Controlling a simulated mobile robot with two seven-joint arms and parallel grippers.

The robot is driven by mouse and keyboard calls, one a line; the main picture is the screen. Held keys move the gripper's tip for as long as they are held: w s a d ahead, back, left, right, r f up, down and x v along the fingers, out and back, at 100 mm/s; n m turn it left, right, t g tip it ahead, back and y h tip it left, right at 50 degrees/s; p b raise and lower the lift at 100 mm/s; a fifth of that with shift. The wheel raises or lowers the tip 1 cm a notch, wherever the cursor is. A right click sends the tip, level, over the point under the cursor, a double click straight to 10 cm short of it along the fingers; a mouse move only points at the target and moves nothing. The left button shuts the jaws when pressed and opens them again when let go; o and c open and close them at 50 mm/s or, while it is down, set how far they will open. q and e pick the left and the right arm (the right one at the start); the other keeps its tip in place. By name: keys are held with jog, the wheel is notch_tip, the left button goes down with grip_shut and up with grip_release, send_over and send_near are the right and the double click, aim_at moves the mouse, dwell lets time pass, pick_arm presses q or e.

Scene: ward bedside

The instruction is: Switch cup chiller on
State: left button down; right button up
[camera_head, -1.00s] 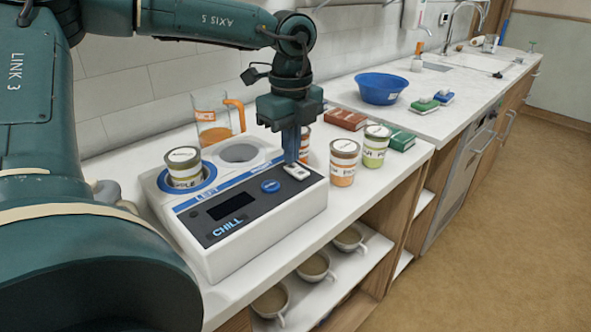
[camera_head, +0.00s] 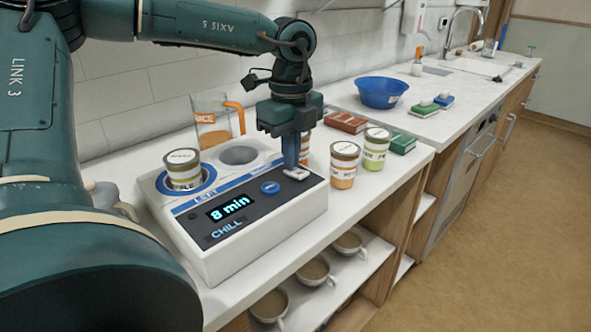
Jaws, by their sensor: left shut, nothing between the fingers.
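The cup chiller (camera_head: 262,224) is a white box with a dark front panel on the counter. Its display (camera_head: 229,207) is lit and reads "8 min", above the word CHILL. A blue round button (camera_head: 270,187) sits on the panel. A white rocker switch (camera_head: 296,173) is at the panel's right end. A lidded cup (camera_head: 183,170) stands in the left well; the right well (camera_head: 238,155) is empty. My left gripper (camera_head: 291,166) is shut and empty, pointing down, with its fingertips at the switch, seemingly touching it. My right gripper is not in view.
A juice jug (camera_head: 213,117) stands behind the chiller. Two lidded cups, orange (camera_head: 344,165) and green (camera_head: 376,149), stand to its right, with another partly hidden behind my gripper. A blue bowl (camera_head: 382,92) and boxes are farther along. Mugs (camera_head: 313,272) sit on the shelf below.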

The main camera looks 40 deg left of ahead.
pick_arm(q)
notch_tip(320, 180, up, 7)
jog(key=p, duration=0.3)
jog(key=shift+f, duration=0.15)
dwell(0.7)
